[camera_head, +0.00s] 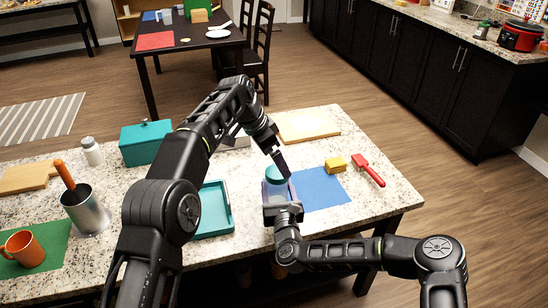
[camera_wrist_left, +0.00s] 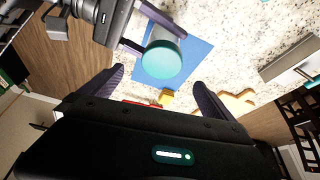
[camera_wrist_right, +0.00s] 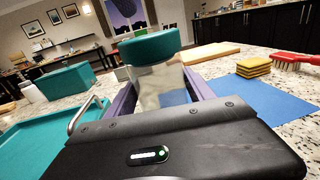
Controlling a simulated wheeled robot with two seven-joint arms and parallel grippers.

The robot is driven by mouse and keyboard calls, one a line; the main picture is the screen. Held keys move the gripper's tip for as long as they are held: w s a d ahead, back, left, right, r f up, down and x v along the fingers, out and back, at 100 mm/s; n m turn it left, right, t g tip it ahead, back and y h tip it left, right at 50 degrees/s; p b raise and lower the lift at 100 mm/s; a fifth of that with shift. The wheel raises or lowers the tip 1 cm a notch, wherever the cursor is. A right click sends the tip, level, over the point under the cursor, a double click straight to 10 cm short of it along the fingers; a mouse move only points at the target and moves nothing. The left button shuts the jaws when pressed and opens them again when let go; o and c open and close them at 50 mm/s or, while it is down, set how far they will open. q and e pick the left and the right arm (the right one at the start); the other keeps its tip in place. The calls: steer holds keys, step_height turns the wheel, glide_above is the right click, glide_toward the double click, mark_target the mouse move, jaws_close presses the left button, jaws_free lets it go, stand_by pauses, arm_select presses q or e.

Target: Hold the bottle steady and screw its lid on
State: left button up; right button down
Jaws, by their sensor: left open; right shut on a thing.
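The clear bottle (camera_head: 274,190) stands near the front edge of the counter, beside the blue mat. Its teal lid (camera_head: 277,173) sits on top of the bottle mouth; I cannot tell whether the threads are engaged. My right gripper (camera_head: 283,208) is shut around the bottle body, which also shows between its fingers in the right wrist view (camera_wrist_right: 160,88). My left gripper (camera_wrist_left: 157,98) is open and empty. It is above the lid, which shows beyond the fingertips in the left wrist view (camera_wrist_left: 163,60), not between them.
The blue mat (camera_head: 325,188) lies right of the bottle, with a yellow sponge (camera_head: 336,163) and red brush (camera_head: 369,170) behind it. A teal tray (camera_head: 217,211) is left of the bottle. A wooden board (camera_head: 308,124) and teal box (camera_head: 145,142) stand farther back.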

steer(key=shift+c, duration=1.4)
jaws_free()
arm_select(q)
steer(key=v, duration=0.7)
steer(key=shift+r, duration=0.15)
arm_select(e)
steer(key=s, duration=0.2)
steer(key=s+b, duration=0.1)
steer(key=s, duration=0.1)
steer(key=s+d, duration=0.1)
steer(key=s, duration=0.2)
steer(key=shift+b, duration=0.35)
arm_select(q)
steer(key=shift+f, duration=0.85)
arm_select(e)
steer(key=shift+s+d, duration=0.1)
steer(key=shift+s, duration=0.25)
